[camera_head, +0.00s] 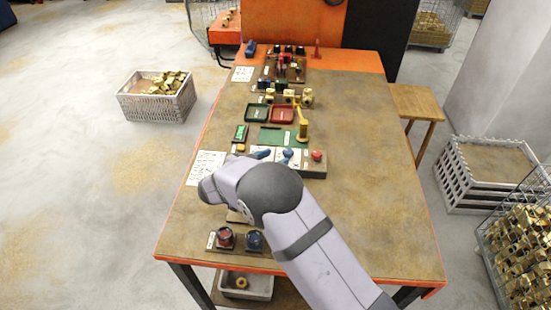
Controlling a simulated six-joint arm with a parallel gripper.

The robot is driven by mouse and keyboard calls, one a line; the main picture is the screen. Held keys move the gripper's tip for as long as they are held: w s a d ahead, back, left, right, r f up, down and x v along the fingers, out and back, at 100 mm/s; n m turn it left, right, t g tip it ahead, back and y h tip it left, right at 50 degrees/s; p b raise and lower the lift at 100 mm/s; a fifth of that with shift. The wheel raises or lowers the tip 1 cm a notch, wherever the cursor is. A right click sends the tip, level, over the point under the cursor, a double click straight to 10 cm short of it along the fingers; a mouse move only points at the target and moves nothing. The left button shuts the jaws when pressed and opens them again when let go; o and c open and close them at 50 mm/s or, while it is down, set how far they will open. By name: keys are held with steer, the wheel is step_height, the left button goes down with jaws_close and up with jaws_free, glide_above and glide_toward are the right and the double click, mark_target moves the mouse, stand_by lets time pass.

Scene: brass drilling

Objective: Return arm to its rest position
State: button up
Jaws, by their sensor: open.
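My arm comes in from the lower right and bends over the near middle of the worktable (360,215). Two small blue tips just beyond the arm appear to be the fingers of my gripper (274,155). They stand apart, with no held thing visible between them. They show over the white-marked panel near the green plate (278,137). The rest of the gripper is hidden behind the arm.
A red-button box (316,157) stands close right of the fingers. Red and blue knobs (225,237) sit at the near edge. The table's right side is clear.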

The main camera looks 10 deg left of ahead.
stand_by(0.3)
steer(key=w+d+r+n+y, duration=0.3)
steer(key=d+r+n+y, duration=0.15)
steer(key=d+y, duration=0.25)
steer(key=s+d+f+g, duration=0.2)
steer(key=s+d, duration=0.3)
steer(key=s, duration=0.3)
steer(key=s+d+f+n+g, duration=0.1)
steer(key=s+d+f+g, duration=0.1)
steer(key=s, duration=0.6)
steer(key=s+d+f+g, duration=0.2)
steer(key=s+d+g, duration=0.2)
steer(key=s+d, duration=0.3)
steer(key=shift+s+d+n, duration=0.15)
steer(key=shift+s, duration=0.4)
steer(key=shift+s+d+n, duration=0.1)
steer(key=shift+s+d, duration=0.05)
steer(key=shift+s, duration=0.4)
steer(key=s, duration=0.1)
steer(key=s+d+g, duration=0.1)
steer(key=s, duration=0.1)
steer(key=shift+s+d+f, duration=0.1)
steer(key=shift+s+d, duration=0.2)
steer(key=s+r+g, duration=0.2)
steer(key=s, duration=0.4)
steer(key=shift+a+g, duration=0.2)
steer(key=shift+g, duration=0.2)
steer(key=shift+w+r, duration=0.1)
